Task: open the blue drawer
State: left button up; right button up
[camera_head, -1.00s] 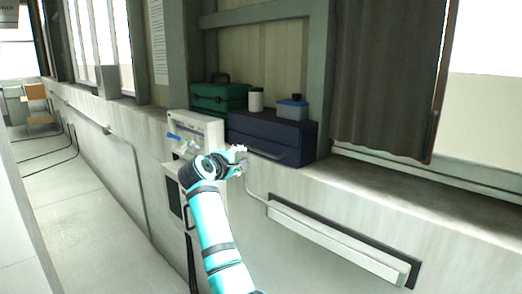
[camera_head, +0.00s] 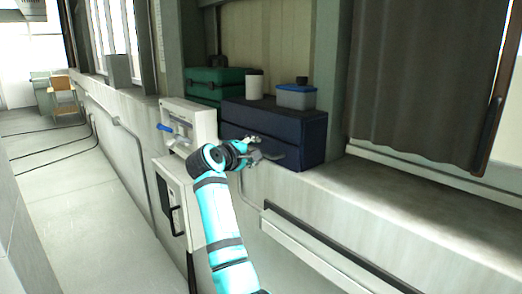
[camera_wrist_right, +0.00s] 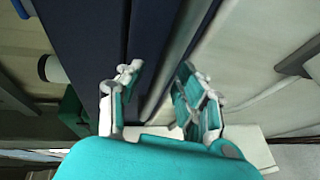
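The dark blue drawer unit (camera_head: 300,128) stands on the ledge by the wall, with its drawer front facing me and shut. A handle strip runs low along its front. My right gripper (camera_head: 256,150) is in front of the lower left part of the drawer front, close to the handle. In the right wrist view the gripper (camera_wrist_right: 160,85) has its two fingers apart, and the blue unit (camera_wrist_right: 85,40) fills the area beyond them on the left. A long grey-blue bar (camera_wrist_right: 180,45) lies beyond the gap. I cannot tell whether the fingers touch it. My left gripper is not in view.
A green toolbox (camera_head: 208,85) is to the left. A white wall box (camera_head: 188,122) and a grey cabinet (camera_head: 172,205) stand close left of my arm.

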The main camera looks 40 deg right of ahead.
jog(key=shift+a+r, duration=0.2)
jog(key=shift+d, duration=0.1)
grip_shut()
dwell(0.4)
